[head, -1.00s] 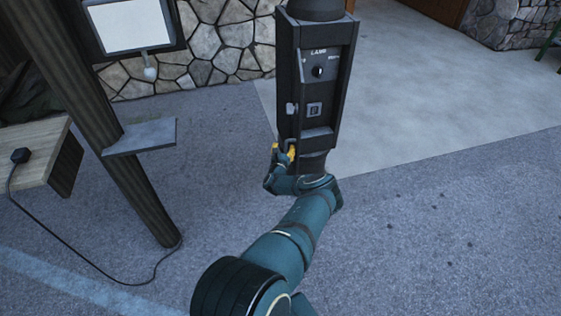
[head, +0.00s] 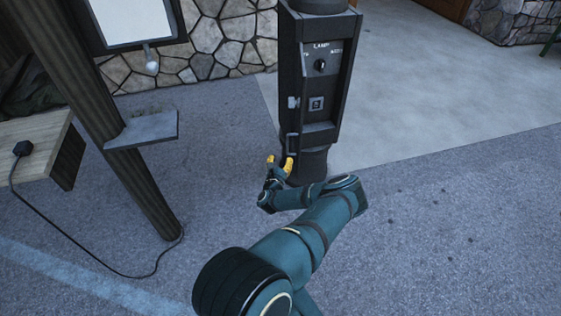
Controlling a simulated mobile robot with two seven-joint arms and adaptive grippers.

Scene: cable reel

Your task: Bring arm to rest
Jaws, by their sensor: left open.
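My left arm (head: 310,235) is teal and reaches up from the bottom of the head view, bent at the elbow. My left gripper (head: 279,162) has yellow fingertips that stand apart, with nothing seen between them. It is at the lower left front of a dark post (head: 318,90) with a lamp knob (head: 320,65) and a small square socket or button below it. Whether the fingertips touch the post I cannot tell. My right gripper is not in view.
A wooden bench (head: 38,150) with a black plug (head: 22,148) is at the left. Its cable (head: 75,255) runs over the ground to a slanted wooden post (head: 95,110) with a small grey shelf (head: 143,129). The paving at right is open.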

